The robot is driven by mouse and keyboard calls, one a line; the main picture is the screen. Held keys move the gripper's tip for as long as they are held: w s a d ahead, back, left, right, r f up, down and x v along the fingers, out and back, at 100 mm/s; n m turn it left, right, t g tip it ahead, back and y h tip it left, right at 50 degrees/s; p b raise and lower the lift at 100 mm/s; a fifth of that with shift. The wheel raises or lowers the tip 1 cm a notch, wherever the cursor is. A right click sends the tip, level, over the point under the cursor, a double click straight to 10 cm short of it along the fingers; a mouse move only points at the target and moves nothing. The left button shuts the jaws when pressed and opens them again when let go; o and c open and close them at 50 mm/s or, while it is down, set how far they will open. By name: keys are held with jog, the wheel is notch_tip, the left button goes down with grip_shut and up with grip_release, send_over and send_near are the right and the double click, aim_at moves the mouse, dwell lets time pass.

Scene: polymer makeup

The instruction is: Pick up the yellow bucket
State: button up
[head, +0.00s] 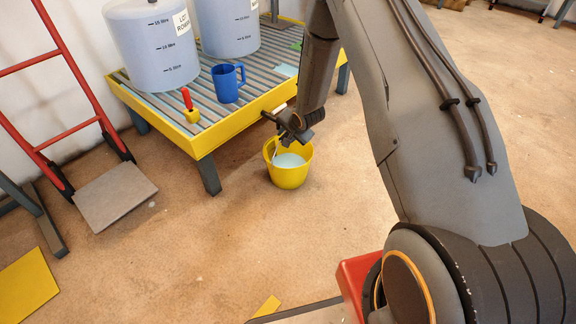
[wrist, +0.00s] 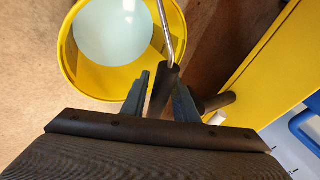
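The yellow bucket (head: 288,176) stands on the floor beside the front corner of the yellow-edged rack, with pale blue liquid inside. Its wire handle stands up towards my gripper (head: 286,139), which is just above the bucket's rim. In the wrist view the bucket's rim (wrist: 66,62) fills the upper left. The metal handle (wrist: 164,28) runs down to a dark grip (wrist: 162,90), which lies between the two fingers of my gripper (wrist: 162,84). The fingers are apart on either side of this grip, with a small gap showing at the left one.
The slatted rack (head: 212,138) stands close on the left of the bucket. It carries a blue jug (head: 226,84), a red-handled tool (head: 189,106) and two large tanks (head: 155,45). A red hand truck (head: 60,130) leans at the left.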

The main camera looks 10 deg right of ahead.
jog(key=shift+w+f, duration=0.25)
jog(key=shift+f, duration=0.1)
jog(key=shift+r, duration=0.1)
grip_shut()
jog(key=shift+a, duration=0.1)
dwell(0.9)
